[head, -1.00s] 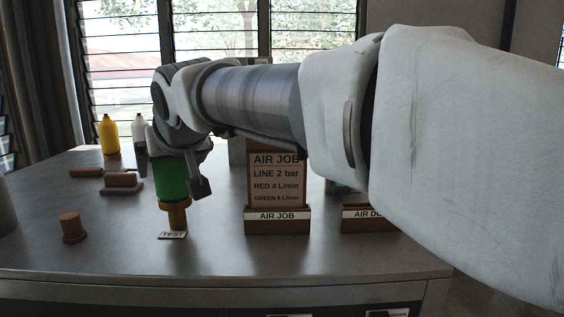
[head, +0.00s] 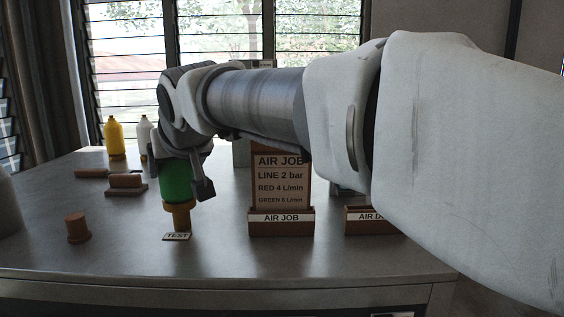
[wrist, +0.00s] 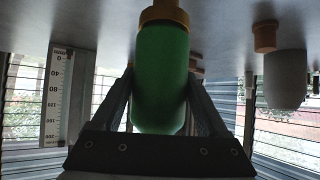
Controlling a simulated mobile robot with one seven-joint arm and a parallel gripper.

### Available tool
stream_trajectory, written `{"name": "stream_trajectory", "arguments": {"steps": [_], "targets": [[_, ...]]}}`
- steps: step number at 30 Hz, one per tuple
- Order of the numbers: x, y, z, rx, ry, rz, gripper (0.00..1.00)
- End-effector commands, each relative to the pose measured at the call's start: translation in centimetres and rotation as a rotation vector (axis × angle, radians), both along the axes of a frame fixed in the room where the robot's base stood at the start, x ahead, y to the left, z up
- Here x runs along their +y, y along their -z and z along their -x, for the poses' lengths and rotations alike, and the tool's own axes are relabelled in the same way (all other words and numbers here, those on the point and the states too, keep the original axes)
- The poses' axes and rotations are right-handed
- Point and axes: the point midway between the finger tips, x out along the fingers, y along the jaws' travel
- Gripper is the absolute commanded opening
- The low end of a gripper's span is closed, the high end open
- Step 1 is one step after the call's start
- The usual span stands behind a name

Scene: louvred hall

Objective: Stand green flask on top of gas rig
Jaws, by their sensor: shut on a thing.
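The green flask (head: 176,182) is upright in my gripper (head: 183,160), which is shut on it. In the wrist view the flask (wrist: 162,80) lies between both fingers, with a brass-coloured piece (wrist: 164,12) at its table-side end. In the head view this flask sits directly above a brass-brown stand (head: 181,217) with a small plate marked TEST (head: 176,236). They look touching, but I cannot be sure. My wrist hides the flask's top. I cannot tell for certain which object is the gas rig; the TEST stand is one candidate.
A brown stopper-like piece (head: 77,228) stands left. Behind are a yellow flask (head: 114,136), a white flask (head: 144,136) and a brown block (head: 126,183). The AIR JOB sign (head: 281,190) stands right of the flask. A scale (wrist: 57,95) shows in the wrist view.

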Motion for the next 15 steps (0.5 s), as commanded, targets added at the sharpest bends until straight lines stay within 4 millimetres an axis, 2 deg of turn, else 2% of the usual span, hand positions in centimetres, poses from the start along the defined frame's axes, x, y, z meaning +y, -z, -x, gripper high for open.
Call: {"name": "stream_trajectory", "arguments": {"steps": [1,5,15], "targets": [[-0.01,0.02,0.01,0.001,0.0,0.001,0.23],[-0.01,0.03,0.01,0.001,0.0,0.001,0.0],[0.0,-0.42,0.0,-0.002,0.0,-0.001,0.0]]}}
